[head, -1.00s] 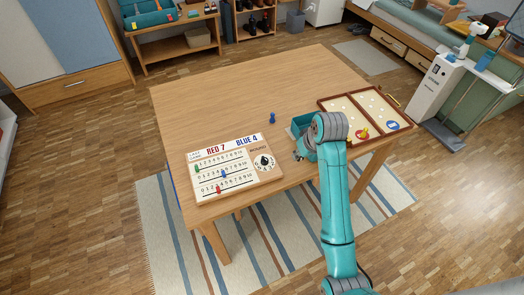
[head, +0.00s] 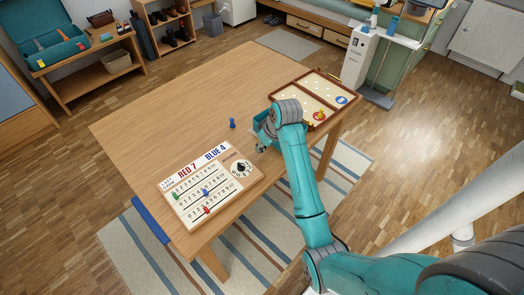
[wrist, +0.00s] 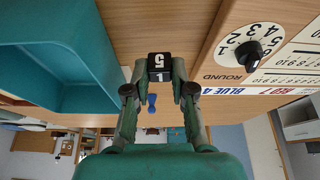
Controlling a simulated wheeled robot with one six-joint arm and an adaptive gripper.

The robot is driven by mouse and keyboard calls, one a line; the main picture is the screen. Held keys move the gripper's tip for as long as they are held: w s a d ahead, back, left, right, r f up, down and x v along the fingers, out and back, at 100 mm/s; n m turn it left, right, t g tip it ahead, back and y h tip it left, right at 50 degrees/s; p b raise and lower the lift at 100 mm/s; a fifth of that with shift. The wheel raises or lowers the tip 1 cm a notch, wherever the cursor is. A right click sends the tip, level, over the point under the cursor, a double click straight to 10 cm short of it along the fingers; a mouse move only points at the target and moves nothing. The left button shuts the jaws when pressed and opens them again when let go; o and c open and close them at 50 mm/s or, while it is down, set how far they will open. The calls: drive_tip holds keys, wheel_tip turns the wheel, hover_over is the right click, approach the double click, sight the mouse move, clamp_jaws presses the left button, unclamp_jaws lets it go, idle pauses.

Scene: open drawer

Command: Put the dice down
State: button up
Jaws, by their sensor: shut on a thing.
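A black dice (wrist: 160,62) with white numbers sits between the fingertips of my gripper (wrist: 160,84) in the wrist view. The gripper is shut on it. Its faces show a 5 and a 1. In the head view my gripper (head: 262,149) is low over the table, between the scoreboard and the teal tray; the dice cannot be made out there. I cannot tell whether the dice touches the table (head: 180,110).
The teal tray (wrist: 95,50) is beside the gripper, on the left in the wrist view. The scoreboard (head: 208,184) lies on the other side. A blue pawn (head: 232,124) stands beyond. A wooden game board (head: 316,98) lies at the table's right end. The table's far left is clear.

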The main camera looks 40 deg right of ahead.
sight(264, 149)
drive_tip(key=shift+f, duration=1.65)
drive_tip(key=shift+f, duration=0.1)
drive_tip(key=o, duration=0.8)
drive_tip(key=shift+c, duration=0.2)
drive_tip(key=v, duration=1.2)
drive_tip(key=shift+d, duration=0.1)
